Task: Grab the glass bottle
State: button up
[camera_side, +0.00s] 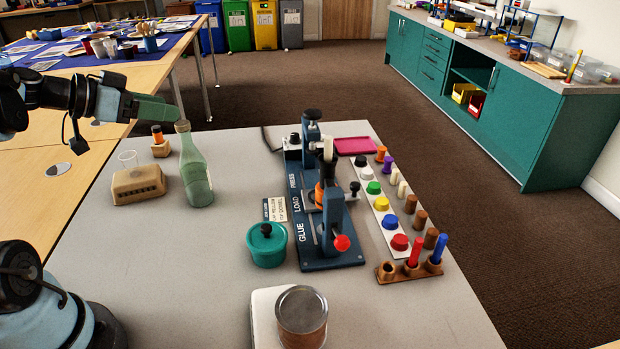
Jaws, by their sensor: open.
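The glass bottle (196,174) is pale green and stands upright on the grey table, left of the middle. Its neck rises to about the height of my gripper. My gripper (172,112) has green fingers and comes in from the left, level with the bottle's mouth. Its fingertips reach to the bottle's top in the picture. I cannot tell whether they touch it or lie in front of or behind it. The gripper is open, and the bottle's base rests on the table.
A brown block with a clear glass (128,160) and an orange-topped item (158,136) stand left of the bottle. A blue press (325,220), a teal pot (267,250) and a strip of coloured caps (382,205) stand to the right. A metal-lidded jar (302,318) is at the front.

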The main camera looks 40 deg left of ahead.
jog(key=f, duration=0.1)
jog(key=a+f, duration=0.1)
jog(key=f+t, duration=0.1)
jog(key=shift+s+a+f, duration=0.15)
jog(key=shift+a+f, duration=0.05)
jog(key=shift+a, duration=0.15)
send_over(192, 164)
jog(key=w+a, duration=0.2)
jog(key=w, duration=0.1)
jog(key=shift+d+f, duration=0.1)
jog(key=shift+f, duration=1.8)
jog(key=shift+s, duration=0.1)
grip_shut()
